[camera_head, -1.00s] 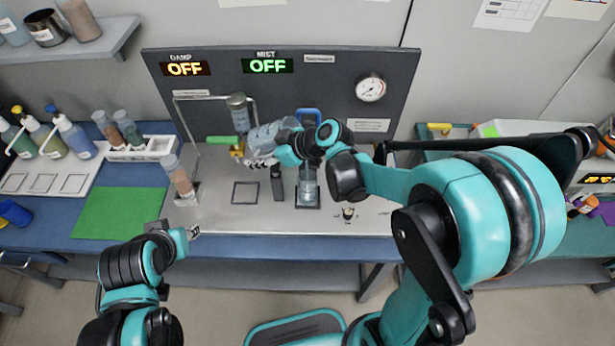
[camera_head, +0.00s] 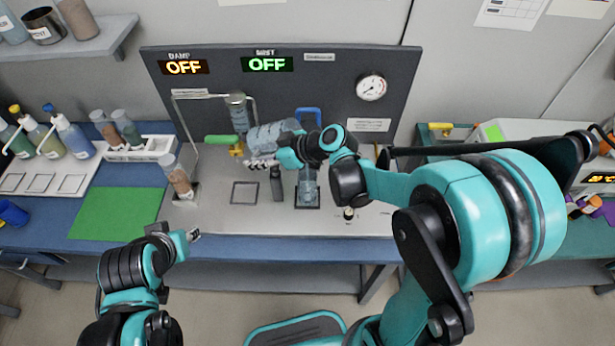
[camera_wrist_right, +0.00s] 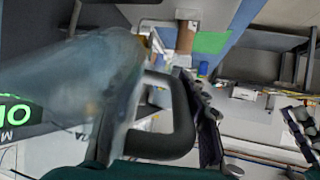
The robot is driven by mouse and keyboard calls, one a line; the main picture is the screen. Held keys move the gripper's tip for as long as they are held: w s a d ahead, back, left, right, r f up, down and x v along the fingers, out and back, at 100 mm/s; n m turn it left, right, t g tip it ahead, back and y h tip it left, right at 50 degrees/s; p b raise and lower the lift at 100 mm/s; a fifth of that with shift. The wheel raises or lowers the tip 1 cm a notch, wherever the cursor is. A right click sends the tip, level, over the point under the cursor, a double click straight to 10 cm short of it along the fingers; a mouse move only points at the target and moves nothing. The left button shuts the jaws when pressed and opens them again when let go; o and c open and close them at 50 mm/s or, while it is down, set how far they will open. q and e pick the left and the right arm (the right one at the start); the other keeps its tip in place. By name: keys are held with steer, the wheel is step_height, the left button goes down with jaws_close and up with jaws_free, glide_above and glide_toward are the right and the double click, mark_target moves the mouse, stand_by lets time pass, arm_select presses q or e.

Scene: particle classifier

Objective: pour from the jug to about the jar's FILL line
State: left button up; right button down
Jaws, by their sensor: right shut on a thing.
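The clear jug (camera_head: 268,137) is tilted well over, nearly on its side, above the steel worktop. My right gripper (camera_head: 264,163) is shut on it; in the right wrist view the jug (camera_wrist_right: 75,85) fills the left side, and its dark handle (camera_wrist_right: 178,130) lies by the gripper fingers (camera_wrist_right: 207,125).
A dark panel (camera_head: 330,75) with OFF displays and a gauge (camera_head: 370,87) stands behind. A green-handled valve (camera_head: 221,139) is left of the jug. A tube of brown grains (camera_head: 180,180) stands at the worktop's left. A green mat (camera_head: 115,213) lies clear.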

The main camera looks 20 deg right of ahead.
steer(key=shift+f+t+y+b, duration=0.4)
steer(key=shift+f+y+b, duration=0.1)
steer(key=shift+b, duration=0.6)
stand_by(0.7)
steer(key=shift+r, duration=0.1)
